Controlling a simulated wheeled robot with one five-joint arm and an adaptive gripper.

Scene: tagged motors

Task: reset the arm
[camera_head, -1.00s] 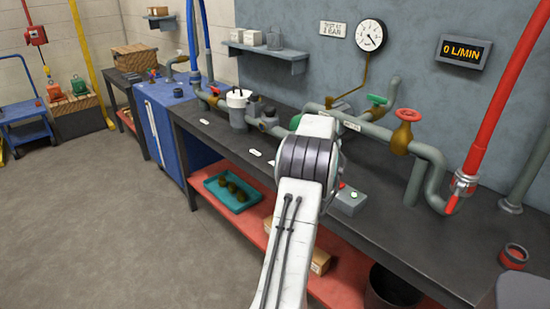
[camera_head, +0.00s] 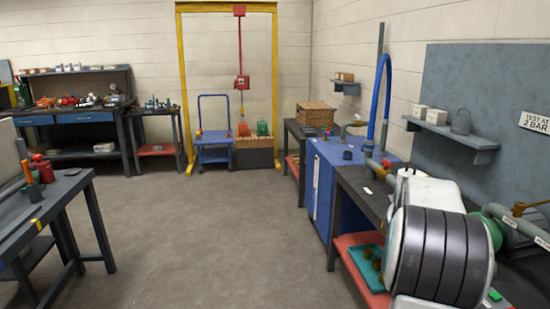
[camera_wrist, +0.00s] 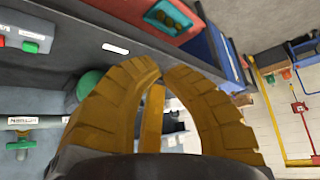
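My gripper (camera_wrist: 163,68) shows in the wrist view. Its ridged yellow fingers curve inward and their tips come close together, with a narrow gap and nothing held between them. The wrist view is tilted, with the bench and its fittings behind the fingers. In the head view my arm's white joint with dark bands fills the lower right, close to the camera and in front of the pipework bench (camera_head: 352,190). My gripper cannot be seen in the head view.
A blue cabinet (camera_head: 322,190) and a wall shelf (camera_head: 455,135) stand near my arm. A teal tray (camera_head: 366,268) lies on the red lower shelf. A blue trolley (camera_head: 214,150) and yellow frame (camera_head: 181,90) are at the back. Another bench (camera_head: 60,190) is left. The middle floor is clear.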

